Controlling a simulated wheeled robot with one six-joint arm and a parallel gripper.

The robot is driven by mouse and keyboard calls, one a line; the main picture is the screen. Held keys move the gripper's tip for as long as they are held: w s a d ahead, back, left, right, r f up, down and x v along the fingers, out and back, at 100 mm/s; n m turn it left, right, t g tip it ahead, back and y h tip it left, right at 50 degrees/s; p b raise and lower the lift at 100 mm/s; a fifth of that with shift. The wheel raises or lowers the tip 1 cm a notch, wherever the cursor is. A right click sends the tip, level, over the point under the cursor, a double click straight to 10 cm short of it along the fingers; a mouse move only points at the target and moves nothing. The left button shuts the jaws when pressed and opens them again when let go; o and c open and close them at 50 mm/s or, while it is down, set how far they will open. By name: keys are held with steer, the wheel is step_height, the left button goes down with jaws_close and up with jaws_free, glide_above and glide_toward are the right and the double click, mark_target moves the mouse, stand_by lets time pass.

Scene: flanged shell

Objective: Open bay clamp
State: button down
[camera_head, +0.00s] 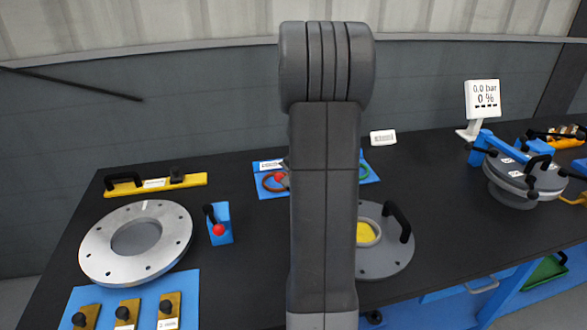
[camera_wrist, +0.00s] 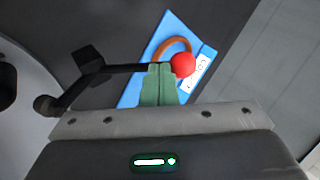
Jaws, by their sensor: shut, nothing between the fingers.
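A black clamp lever (camera_wrist: 125,69) with a red ball (camera_wrist: 183,64) on its end crosses the wrist view. A dark round knob (camera_wrist: 45,105) is at its other end. My gripper (camera_wrist: 158,72) has green fingertips that are shut and empty, right at the lever just left of the ball; I cannot tell if they touch it. In the head view a red ball (camera_head: 279,176) shows beside my arm, which hides the rest of that lever and my gripper. A second clamp with a blue base (camera_head: 222,212), black handle and red ball (camera_head: 218,230) stands further left.
A blue mat (camera_head: 268,191) with coloured rings lies behind my arm. A pale bolted flange (camera_head: 100,250) is at the left, a grey disc (camera_head: 385,262) with a black handle at the right. A yellow rack (camera_head: 190,181) lies behind the flange. A display (camera_head: 482,97) stands at the right.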

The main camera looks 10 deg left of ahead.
steer(key=shift+w+a+f+h+p, duration=0.2)
steer(key=shift+a+f+h+p, duration=0.05)
steer(key=shift+a+f, duration=0.2)
steer(key=shift+w+a+f+h+p, duration=0.2)
steer(key=shift+a+f+h+p, duration=0.1)
steer(key=shift+a, duration=0.15)
steer(key=shift+w+a+f+b, duration=0.3)
steer(key=shift+a+f+b, duration=0.5)
steer(key=shift+b, duration=0.25)
steer(key=shift+f, duration=0.1)
steer(key=shift+s+f, duration=0.15)
steer(key=shift+d, duration=0.1)
steer(key=shift+r, duration=0.5)
steer(key=s+r+p, duration=0.2)
steer(key=s+r, duration=0.1)
steer(key=r, duration=1)
steer(key=shift+d, duration=0.3)
